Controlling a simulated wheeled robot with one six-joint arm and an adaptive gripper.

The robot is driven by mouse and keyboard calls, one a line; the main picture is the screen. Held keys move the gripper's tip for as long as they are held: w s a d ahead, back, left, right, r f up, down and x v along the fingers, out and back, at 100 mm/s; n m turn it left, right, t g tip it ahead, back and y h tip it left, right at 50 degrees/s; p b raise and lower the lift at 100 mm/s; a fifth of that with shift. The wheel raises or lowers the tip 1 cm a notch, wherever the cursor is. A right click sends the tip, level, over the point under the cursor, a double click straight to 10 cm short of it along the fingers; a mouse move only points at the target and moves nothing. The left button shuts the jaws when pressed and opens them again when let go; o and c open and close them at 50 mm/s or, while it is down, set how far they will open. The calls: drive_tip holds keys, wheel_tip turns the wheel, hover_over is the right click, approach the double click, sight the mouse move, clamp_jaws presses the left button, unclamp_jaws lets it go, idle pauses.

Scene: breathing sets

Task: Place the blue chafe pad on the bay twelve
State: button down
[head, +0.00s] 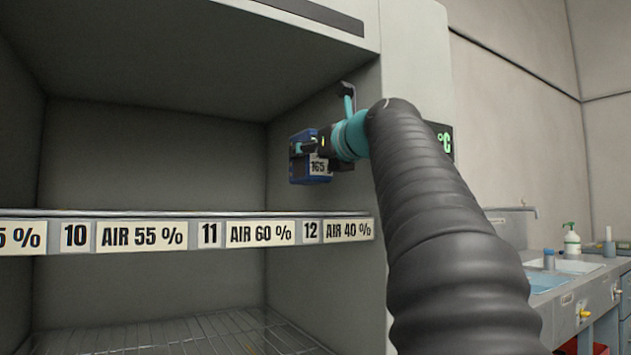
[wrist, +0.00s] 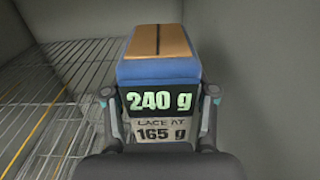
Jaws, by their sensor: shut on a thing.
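The blue chafe pad (head: 311,170) is a blue block with a tan top and a dark stripe. In the wrist view the pad (wrist: 158,72) shows "240 g" and "LACE AT 165 g" on its near face. My gripper (head: 312,147) is shut on it, one finger on each side, and it also shows in the wrist view (wrist: 160,105). The pad hangs above the shelf edge, near the cabinet's right wall. Bay twelve's label (head: 311,231) is at the right end of the shelf edge, beside "AIR 40 %". The bay's floor is hidden in the head view.
Bays ten (head: 75,236) and eleven (head: 209,234) lie to the left along the label rail. A wire rack (wrist: 70,85) shows left of the pad in the wrist view, with the wall (wrist: 262,85) close on the right. A sink counter (head: 575,285) stands outside, right.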

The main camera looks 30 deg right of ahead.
sight(313, 183)
drive_tip(key=shift+s+f+b, duration=0.1)
drive_tip(key=shift+f+b, duration=1.05)
drive_tip(key=shift+f, duration=1.45)
drive_tip(key=shift+d+f, duration=0.1)
drive_tip(key=shift+c, duration=1.7)
unclamp_jaws()
drive_tip(key=s+b, duration=0.1)
drive_tip(key=s, duration=1.1)
drive_tip(key=shift+d, duration=0.2)
